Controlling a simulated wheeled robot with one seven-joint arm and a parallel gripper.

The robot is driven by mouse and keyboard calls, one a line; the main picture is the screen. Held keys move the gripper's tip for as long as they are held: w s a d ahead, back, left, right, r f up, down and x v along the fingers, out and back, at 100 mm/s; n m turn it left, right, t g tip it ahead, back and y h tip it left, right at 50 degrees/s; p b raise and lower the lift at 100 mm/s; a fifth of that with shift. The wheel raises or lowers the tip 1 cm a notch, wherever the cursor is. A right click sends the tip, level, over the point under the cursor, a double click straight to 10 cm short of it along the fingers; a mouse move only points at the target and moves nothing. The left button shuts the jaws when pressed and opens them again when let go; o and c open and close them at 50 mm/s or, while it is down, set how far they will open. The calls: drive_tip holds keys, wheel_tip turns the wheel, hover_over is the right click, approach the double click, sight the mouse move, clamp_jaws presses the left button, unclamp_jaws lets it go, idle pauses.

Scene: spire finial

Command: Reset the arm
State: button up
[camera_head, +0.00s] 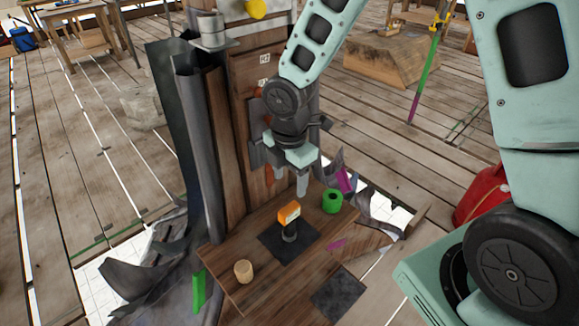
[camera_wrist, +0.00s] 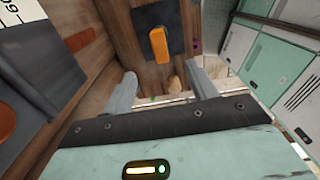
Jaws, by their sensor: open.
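My gripper (camera_head: 290,182) is open and empty, pointing down above the small wooden shelf (camera_head: 225,258), in front of the upright wooden panel (camera_head: 235,150). In the wrist view its two grey fingers (camera_wrist: 163,84) stand wide apart with nothing held between them. An orange-topped piece (camera_head: 289,211) with a dark lower part stands upright on a dark square pad (camera_head: 272,245), below the fingertips and apart from them. In the wrist view the orange top (camera_wrist: 158,45) shows beyond the fingers.
A green ring-like cylinder (camera_head: 332,202) stands at the shelf's back right and a tan cylinder (camera_head: 243,271) at its front left. A second dark pad (camera_head: 340,291) lies front right. Torn grey sheeting (camera_head: 150,275) hangs left. A red container (camera_head: 482,196) is at the right.

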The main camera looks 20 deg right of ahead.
drive_tip(key=shift+r, duration=1.5)
